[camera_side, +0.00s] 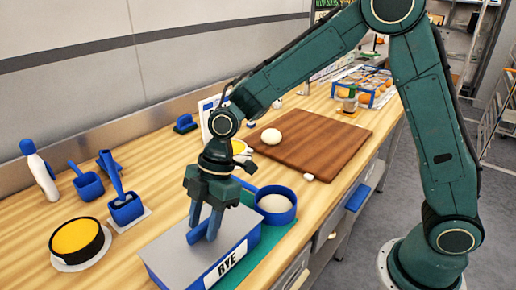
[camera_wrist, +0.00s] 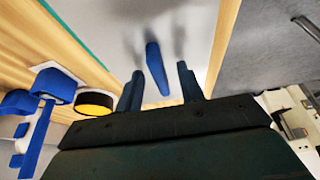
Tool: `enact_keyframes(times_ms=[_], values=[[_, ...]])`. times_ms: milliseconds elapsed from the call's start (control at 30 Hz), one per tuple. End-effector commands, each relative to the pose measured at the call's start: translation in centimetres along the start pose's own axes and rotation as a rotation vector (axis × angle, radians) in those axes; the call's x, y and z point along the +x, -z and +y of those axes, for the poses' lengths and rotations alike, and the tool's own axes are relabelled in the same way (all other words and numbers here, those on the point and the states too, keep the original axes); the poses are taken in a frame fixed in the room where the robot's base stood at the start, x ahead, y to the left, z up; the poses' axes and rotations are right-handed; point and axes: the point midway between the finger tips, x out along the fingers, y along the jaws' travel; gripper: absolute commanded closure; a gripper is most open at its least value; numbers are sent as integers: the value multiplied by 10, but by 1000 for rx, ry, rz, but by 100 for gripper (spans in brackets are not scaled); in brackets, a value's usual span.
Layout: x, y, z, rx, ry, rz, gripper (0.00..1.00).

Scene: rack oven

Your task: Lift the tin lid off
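The tin (camera_side: 226,262) is a blue box with a white label reading RYE, near the front edge of the counter. Its grey lid (camera_side: 165,248) sits flat on top and has a blue upright handle (camera_side: 197,234). My gripper (camera_side: 205,222) points down over the lid, with its fingers low at the handle. In the wrist view, the handle (camera_wrist: 156,68) shows between the two open fingers (camera_wrist: 160,72), with a gap on each side. The lid also fills the upper middle of the wrist view (camera_wrist: 120,40).
A wooden board (camera_side: 320,145) with a pale ball is farther back.

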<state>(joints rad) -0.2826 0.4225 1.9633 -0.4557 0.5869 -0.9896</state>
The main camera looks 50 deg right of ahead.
Motion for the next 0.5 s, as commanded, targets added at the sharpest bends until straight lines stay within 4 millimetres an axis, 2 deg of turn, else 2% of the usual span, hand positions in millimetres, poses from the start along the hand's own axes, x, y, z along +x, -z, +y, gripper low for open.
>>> enact_keyframes(times_ms=[233,267,433,500], values=[[1,0,0,0,1,0,62],[1,0,0,0,1,0,66],[0,0,0,0,1,0,99],[0,0,0,0,1,0,100]])
